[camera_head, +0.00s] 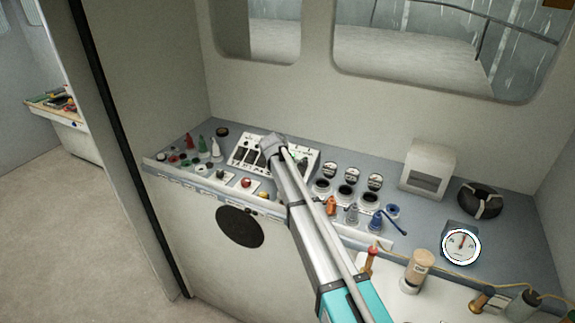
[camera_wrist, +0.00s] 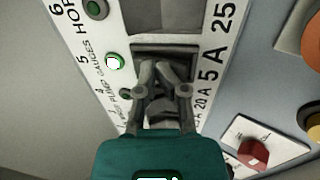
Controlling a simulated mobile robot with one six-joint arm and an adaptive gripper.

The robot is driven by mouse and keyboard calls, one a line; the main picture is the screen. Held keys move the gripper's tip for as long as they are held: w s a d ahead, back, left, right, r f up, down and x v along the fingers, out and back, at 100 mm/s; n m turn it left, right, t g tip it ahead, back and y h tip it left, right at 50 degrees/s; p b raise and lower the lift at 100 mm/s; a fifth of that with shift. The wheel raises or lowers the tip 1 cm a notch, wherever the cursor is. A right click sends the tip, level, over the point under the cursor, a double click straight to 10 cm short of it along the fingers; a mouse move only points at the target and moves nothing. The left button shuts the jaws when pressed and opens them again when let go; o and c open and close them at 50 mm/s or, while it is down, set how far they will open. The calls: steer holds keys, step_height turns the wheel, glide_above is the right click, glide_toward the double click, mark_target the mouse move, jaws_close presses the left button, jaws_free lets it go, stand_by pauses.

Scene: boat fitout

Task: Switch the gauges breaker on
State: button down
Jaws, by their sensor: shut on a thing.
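The white breaker panel (camera_head: 308,154) lies on the console, with a row of dark switches. In the wrist view its printed face (camera_wrist: 110,88) reads GAUGES beside a brightly lit green-rimmed lamp (camera_wrist: 114,62). The gauges breaker (camera_wrist: 165,49) is a dark switch in the recess across from that lamp, by the 5 A marking. My gripper (camera_wrist: 165,70) is shut, its fingertips at this breaker and partly covering it. The breaker's exact tilt is hard to see. In the head view my arm hides the fingertips and part of the panel.
The neighbouring lamps (camera_wrist: 96,9) and (camera_wrist: 125,94) look dark green. A red knob (camera_wrist: 253,152) sits on a small plate beside the panel. Several round gauges (camera_head: 346,174) and a grey box (camera_head: 428,169) stand to the right.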

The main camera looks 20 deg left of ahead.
steer(key=shift+a+r, duration=0.1)
steer(key=shift+a, duration=0.05)
steer(key=shift+s+a+r+p, duration=0.15)
steer(key=shift+r+p, duration=0.2)
steer(key=shift+p, duration=0.35)
steer(key=p+v, duration=0.1)
steer(key=v, duration=0.1)
steer(key=p+v, duration=0.1)
steer(key=shift+d+r+p, duration=0.25)
steer(key=shift+d+p, duration=0.05)
steer(key=shift+p, duration=0.05)
steer(key=p+v, duration=0.8)
steer(key=v, duration=0.1)
steer(key=shift+r, duration=0.4)
